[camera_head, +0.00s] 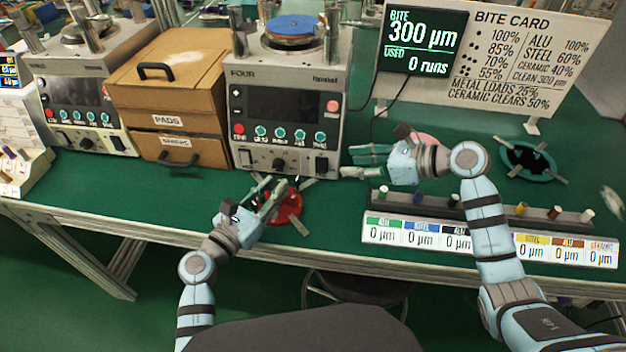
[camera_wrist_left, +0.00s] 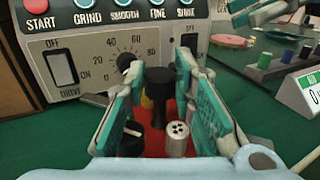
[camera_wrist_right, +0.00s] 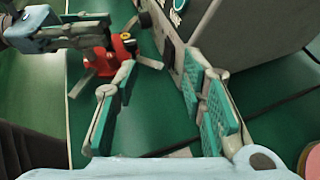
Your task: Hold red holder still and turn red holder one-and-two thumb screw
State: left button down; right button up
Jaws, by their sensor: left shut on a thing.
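The red holder (camera_head: 290,208) lies on the green bench in front of the machine marked FOUR. In the left wrist view, the fingers stand either side of a dark upright post on the red holder (camera_wrist_left: 153,142). A black knob with a white mark (camera_wrist_left: 132,136) and a pale cylinder with holes (camera_wrist_left: 177,137) stand on its near side; I cannot tell which is the one-and-two thumb screw. My right gripper (camera_head: 362,161) is open and empty, right of the holder; it also shows in the right wrist view (camera_wrist_right: 160,95).
The machine marked FOUR (camera_head: 285,120) stands just behind the holder. A wooden drawer box (camera_head: 172,85) is to its left. A rack with coloured spools (camera_head: 480,207) and a labelled strip (camera_head: 450,237) lie at right.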

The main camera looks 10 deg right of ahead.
aim_at(301, 179)
jog(key=a+f+n, duration=0.1)
jog(key=a+f, duration=0.1)
jog(key=a, duration=0.1)
jog(key=w+a+f+n+g+y, duration=0.1)
jog(key=a, duration=0.3)
jog(key=w+a+f+y, duration=0.1)
jog(key=a+f, duration=0.1)
jog(key=a, duration=0.1)
jog(key=shift+w+a+f+n+g, duration=0.15)
jog(key=shift+a+f+n+g, duration=0.15)
jog(key=shift+f+n+g, duration=0.1)
grip_shut()
